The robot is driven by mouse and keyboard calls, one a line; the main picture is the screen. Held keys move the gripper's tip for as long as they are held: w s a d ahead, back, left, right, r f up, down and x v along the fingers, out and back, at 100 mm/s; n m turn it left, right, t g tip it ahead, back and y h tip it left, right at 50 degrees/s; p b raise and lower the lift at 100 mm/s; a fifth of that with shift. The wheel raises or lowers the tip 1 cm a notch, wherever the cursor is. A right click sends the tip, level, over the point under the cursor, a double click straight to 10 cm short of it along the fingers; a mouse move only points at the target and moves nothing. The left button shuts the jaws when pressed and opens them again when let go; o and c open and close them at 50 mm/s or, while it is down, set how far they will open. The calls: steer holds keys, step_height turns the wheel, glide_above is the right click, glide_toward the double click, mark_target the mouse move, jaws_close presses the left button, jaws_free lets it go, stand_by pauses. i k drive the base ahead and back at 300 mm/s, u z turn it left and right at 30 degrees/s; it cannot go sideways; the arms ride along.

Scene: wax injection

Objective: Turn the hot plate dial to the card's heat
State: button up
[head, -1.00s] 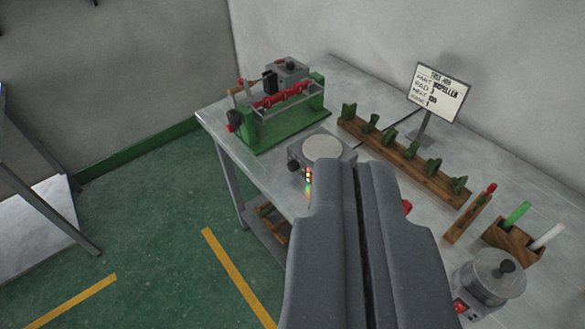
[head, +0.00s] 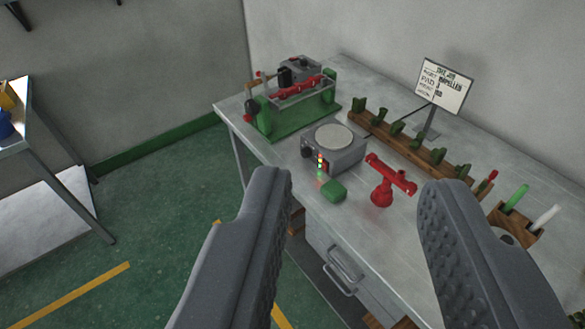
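The hot plate (head: 347,157) is a grey box with a round pale top, standing on the metal bench. Its dark dial (head: 307,152) is on the front left face, and small red, yellow and green lights (head: 320,162) show beside it. The card (head: 443,86) stands at the back right on a post; its handwriting includes "this job", "impeller" and "pad", but the heat is too small to read surely. My gripper (head: 345,190) is open and empty, its two fingers wide apart in the foreground, in front of the hot plate and not touching it.
A wooden rack (head: 408,149) of green pieces runs behind. The bench drawer (head: 341,270) is below.

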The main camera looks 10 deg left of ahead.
mark_target(306, 152)
steer(key=z, duration=0.15)
steer(key=i, duration=1.05)
steer(key=u, duration=0.45)
